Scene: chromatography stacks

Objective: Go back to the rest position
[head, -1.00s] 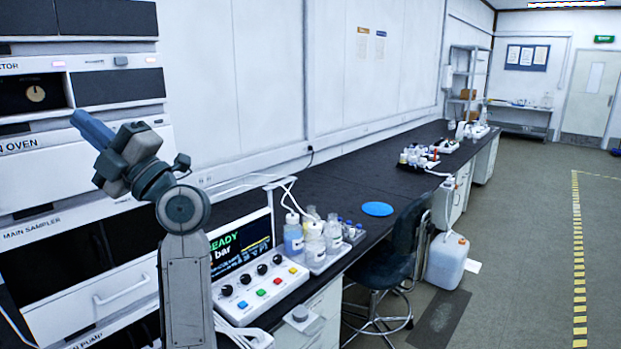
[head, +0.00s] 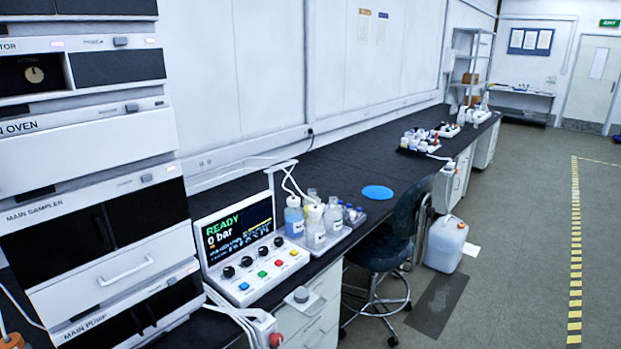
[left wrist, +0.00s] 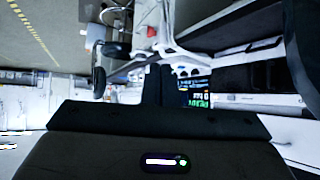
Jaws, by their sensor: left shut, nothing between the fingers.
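My left gripper (left wrist: 158,86) shows in the left wrist view, its dark fingers together and empty. It touches nothing that I can see, and the control panel lies beyond it. My left arm and gripper are out of the head view. My right gripper is in neither view.
The instrument stack (head: 95,205) stands at left in the head view. The control panel (head: 250,272), reading READY and 0 bar, sits beside it on the black bench (head: 330,180). Bottles (head: 316,228) stand behind the panel. A chair (head: 390,250) is at the bench edge. The floor at right is clear.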

